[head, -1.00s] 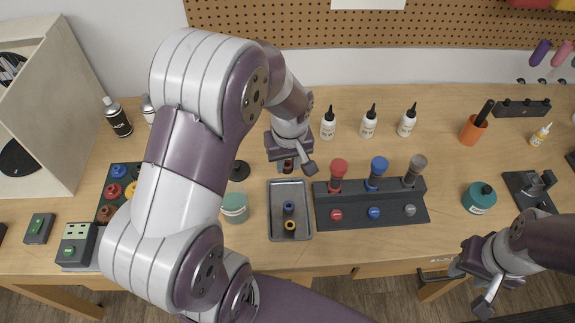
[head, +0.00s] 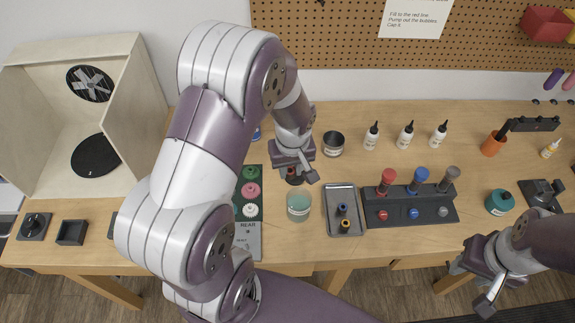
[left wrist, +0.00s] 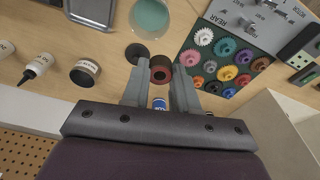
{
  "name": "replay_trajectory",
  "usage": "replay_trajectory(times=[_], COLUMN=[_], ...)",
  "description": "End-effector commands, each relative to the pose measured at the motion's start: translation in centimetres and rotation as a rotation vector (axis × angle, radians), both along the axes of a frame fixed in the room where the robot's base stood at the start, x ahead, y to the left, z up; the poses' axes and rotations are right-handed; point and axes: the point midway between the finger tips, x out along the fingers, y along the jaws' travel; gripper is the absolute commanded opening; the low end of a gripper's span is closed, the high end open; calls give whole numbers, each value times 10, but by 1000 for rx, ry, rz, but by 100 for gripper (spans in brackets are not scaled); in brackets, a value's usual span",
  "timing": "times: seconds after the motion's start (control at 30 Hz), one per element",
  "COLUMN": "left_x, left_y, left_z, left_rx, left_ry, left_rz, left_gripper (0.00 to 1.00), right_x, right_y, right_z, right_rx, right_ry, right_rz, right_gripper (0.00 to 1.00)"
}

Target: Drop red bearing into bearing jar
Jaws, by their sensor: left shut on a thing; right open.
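My left gripper (head: 296,172) is shut on the red bearing (left wrist: 161,68), a dark red ring between the fingertips in the left wrist view. In the head view the bearing is mostly hidden by the fingers. The bearing jar (head: 299,207), clear with teal content, stands on the table just in front of the gripper; it also shows at the top of the left wrist view (left wrist: 151,14). The bearing is beside the jar's mouth in the picture, not inside it. A black disc (left wrist: 137,53) lies near the bearing. My right gripper (head: 470,286) is open and empty at the front right.
A dark rack (head: 430,211) with red, blue and grey knobs stands further right. A gear board (left wrist: 228,85) lies left of the jar. Bottles (head: 405,137) stand behind.

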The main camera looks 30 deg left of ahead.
Motion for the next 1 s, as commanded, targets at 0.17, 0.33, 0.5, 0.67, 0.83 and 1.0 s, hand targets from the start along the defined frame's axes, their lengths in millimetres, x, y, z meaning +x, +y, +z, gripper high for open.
replay_trajectory(times=[0.17,0.33,0.5,0.67,0.83,1.0], left_x=[0,0,0,0,0,0], left_y=[0,0,0,0,0,0], left_z=[-29,-52,-56,-55,-55,-55], left_rx=[0,0,0,0,0,0], left_ry=[0,0,0,0,0,0], left_rz=[-1,-1,0,0,0,0], left_gripper=[0,0,0,31,58,58], right_x=[0,0,0,1,1,1], right_y=[0,0,0,0,0,0], right_z=[-25,-45,-46,-45,-45,-45], right_rx=[0,0,0,0,0,0], right_ry=[0,0,0,0,0,0], right_rz=[0,0,0,0,0,0], right_gripper=[43,43,43,43,43,43])
